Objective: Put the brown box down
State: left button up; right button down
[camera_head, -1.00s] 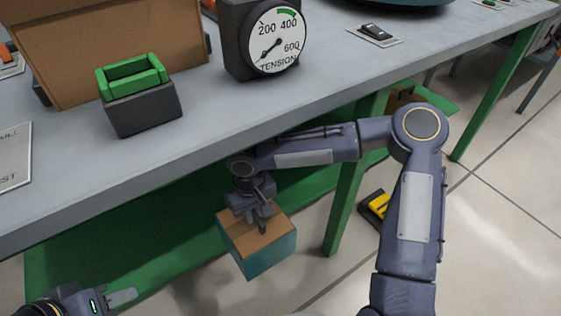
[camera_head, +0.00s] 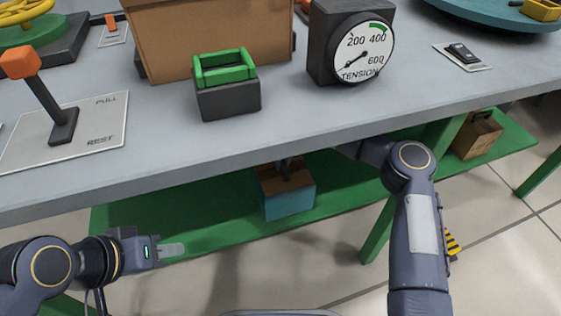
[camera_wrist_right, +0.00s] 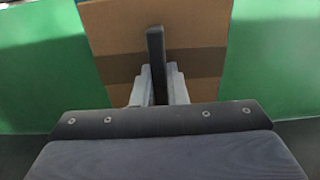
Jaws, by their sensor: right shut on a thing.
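The brown box (camera_head: 289,199) has a brown top and teal lower sides. In the head view it is under the grey table, over the front part of the green lower shelf; whether it touches the shelf is hard to tell. My right gripper (camera_head: 285,170) is above it, partly hidden by the tabletop. In the right wrist view, my right gripper (camera_wrist_right: 156,88) is shut on the dark upright handle (camera_wrist_right: 155,48) on the box's top (camera_wrist_right: 112,42). My left gripper (camera_head: 172,250) is empty at the lower left; its finger opening is unclear.
The green shelf (camera_head: 130,222) is clear left of the box. A second brown box (camera_head: 474,138) with a dark handle stands on it at the right. The grey tabletop (camera_head: 300,115) overhangs, carrying a tension gauge (camera_head: 352,48), a lever (camera_head: 50,100) and a large cardboard box (camera_head: 212,35).

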jog(key=shift+w+a+r, duration=0.1)
jog(key=shift+w+a, duration=0.2)
jog(key=shift+w, duration=0.6)
notch_tip(320, 180, down, 4)
jog(key=b, duration=0.2)
jog(key=shift+r+b, duration=0.1)
jog(key=shift+b, duration=0.3)
jog(key=shift+r, duration=0.1)
jog(key=c, duration=1.5)
grip_release()
jog(key=shift+o, duration=0.2)
